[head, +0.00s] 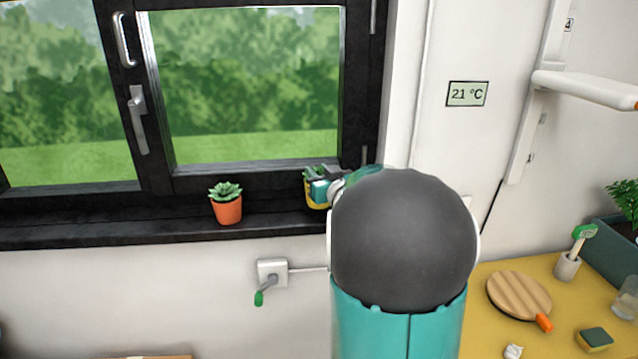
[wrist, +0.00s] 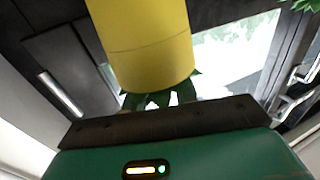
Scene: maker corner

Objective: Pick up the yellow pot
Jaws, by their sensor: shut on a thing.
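The yellow pot (head: 312,205) is at the right end of the dark window sill in the head view, mostly hidden by my gripper (head: 322,189). My gripper is shut on the pot, and green leaves show above its rim. In the wrist view the yellow pot (wrist: 145,45) fills the top middle, with green leaf tips at its lower end, near the dark edge of my gripper. I cannot tell whether the pot's base touches the sill.
A terracotta pot with a succulent (head: 228,208) stands on the sill (head: 130,230) to the left. The window frame (head: 240,178) is close behind. A socket with a green-handled crank (head: 271,273) is below. A yellow table (head: 485,318) with a round wooden board (head: 518,294) is at right.

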